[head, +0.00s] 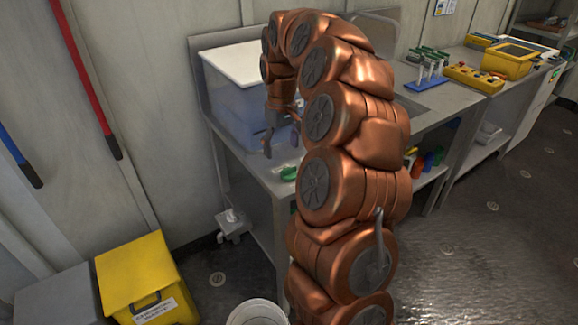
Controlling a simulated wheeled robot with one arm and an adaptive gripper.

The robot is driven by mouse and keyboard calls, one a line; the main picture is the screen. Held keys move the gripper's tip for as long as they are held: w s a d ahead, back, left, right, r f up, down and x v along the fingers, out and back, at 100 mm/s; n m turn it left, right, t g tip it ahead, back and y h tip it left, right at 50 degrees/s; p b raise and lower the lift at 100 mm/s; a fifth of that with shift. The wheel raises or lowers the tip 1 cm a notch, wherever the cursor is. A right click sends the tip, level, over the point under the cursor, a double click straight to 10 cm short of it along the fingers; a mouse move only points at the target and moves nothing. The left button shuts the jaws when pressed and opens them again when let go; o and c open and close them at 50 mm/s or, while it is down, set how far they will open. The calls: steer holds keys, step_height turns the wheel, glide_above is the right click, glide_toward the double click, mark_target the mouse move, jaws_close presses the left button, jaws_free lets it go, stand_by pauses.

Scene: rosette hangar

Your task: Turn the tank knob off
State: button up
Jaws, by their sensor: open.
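The tank (238,110) is a blue translucent box with a white lid (238,62), on the left end of the metal bench (262,178). My gripper (281,142) points down in front of the tank's right part, over the bench top. Its dark fingers are apart and I see nothing held between them. I cannot make out the tank knob; my arm and gripper cover part of the tank's front and right side. A small green item (288,173) lies on the bench below and right of the gripper. I cannot tell whether the gripper touches anything.
A blue rack with tubes (428,84), a yellow control box (473,78) and a yellow case (508,60) stand on the benches to the right. A yellow bin (140,275) and a pale round container (257,313) stand on the floor. The floor at right is clear.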

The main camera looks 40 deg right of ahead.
mark_target(289, 168)
steer(key=d, duration=0.1)
steer(key=d+f, duration=0.1)
steer(key=d, duration=0.1)
steer(key=shift+w+f, duration=0.15)
steer(key=shift+w, duration=0.1)
steer(key=shift+f+p, duration=0.85)
steer(key=shift+f, duration=2.95)
steer(key=shift+c, duration=0.2)
steer(key=c, duration=1.1)
steer(key=shift+m, duration=0.3)
